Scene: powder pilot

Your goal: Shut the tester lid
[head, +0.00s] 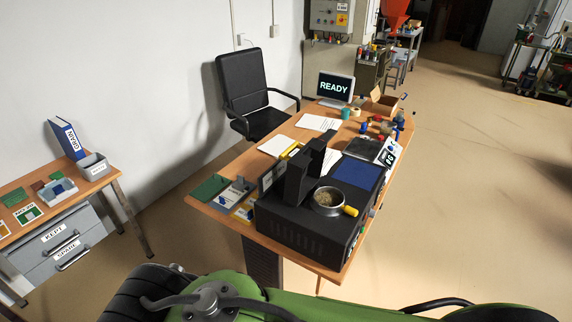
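The tester appears to be the black box (298,232) at the near end of the long wooden desk. A round metal pan (327,209) of grain-like material, with a yellow handle (351,211), sits on its top. Black upright parts (296,184) rise behind the pan, and a grey panel (271,177) stands beside them on the left. I cannot tell which of these is the lid, though the pan is uncovered from above. My gripper is not in view; green and black parts fill the bottom edge.
The desk (230,219) also holds papers, a monitor reading READY (335,86), a scale (391,151) and small items. An office chair (243,84) stands behind it. A side table with grey drawers (66,242) is at left.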

